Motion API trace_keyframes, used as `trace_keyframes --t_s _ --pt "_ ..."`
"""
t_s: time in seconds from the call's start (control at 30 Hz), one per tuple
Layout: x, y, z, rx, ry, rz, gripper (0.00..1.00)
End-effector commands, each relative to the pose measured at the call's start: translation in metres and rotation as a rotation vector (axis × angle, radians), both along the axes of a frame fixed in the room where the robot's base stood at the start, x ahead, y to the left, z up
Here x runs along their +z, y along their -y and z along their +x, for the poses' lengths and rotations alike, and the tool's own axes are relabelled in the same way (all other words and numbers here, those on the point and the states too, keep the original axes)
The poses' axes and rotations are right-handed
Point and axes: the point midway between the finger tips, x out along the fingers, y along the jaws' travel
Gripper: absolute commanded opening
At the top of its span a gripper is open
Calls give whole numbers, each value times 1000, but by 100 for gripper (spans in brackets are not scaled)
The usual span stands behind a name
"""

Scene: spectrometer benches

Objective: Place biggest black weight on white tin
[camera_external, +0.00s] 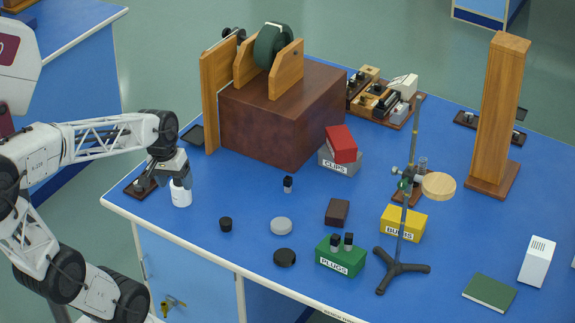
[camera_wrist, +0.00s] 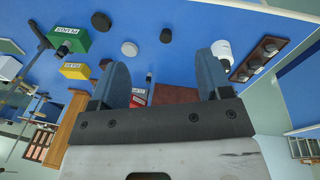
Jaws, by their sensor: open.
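My gripper (camera_external: 174,178) is open and empty at the left of the blue bench; its two blue-grey fingers show in the wrist view (camera_wrist: 162,78). A white cylindrical container (camera_external: 181,195) stands just below it, and in the wrist view (camera_wrist: 221,51) by the right fingertip. A pale flat round tin (camera_external: 281,225) lies mid-bench, also in the wrist view (camera_wrist: 130,48). A wide, low black disc (camera_external: 284,257) lies in front of it, also in the wrist view (camera_wrist: 101,21). A narrower black cylinder (camera_external: 225,225) stands to their left, also in the wrist view (camera_wrist: 166,35).
A small dark bottle-like piece (camera_external: 288,185) and a brown block (camera_external: 337,212) stand nearby. The green PLUGS box (camera_external: 340,262), yellow BULBS box (camera_external: 404,224) and tall stand (camera_external: 401,268) are to the right. A large brown box (camera_external: 268,125) blocks the back. Bench around the black cylinder is clear.

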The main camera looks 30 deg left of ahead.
Motion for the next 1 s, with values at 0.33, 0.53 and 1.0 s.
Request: trace_keyframes --t_s 0.33,0.53,1.0 --pt "23 9 -18 -219 110 156 72" --pt "24 8 -19 -232 117 168 72" --pt "24 8 -19 -231 116 166 72"
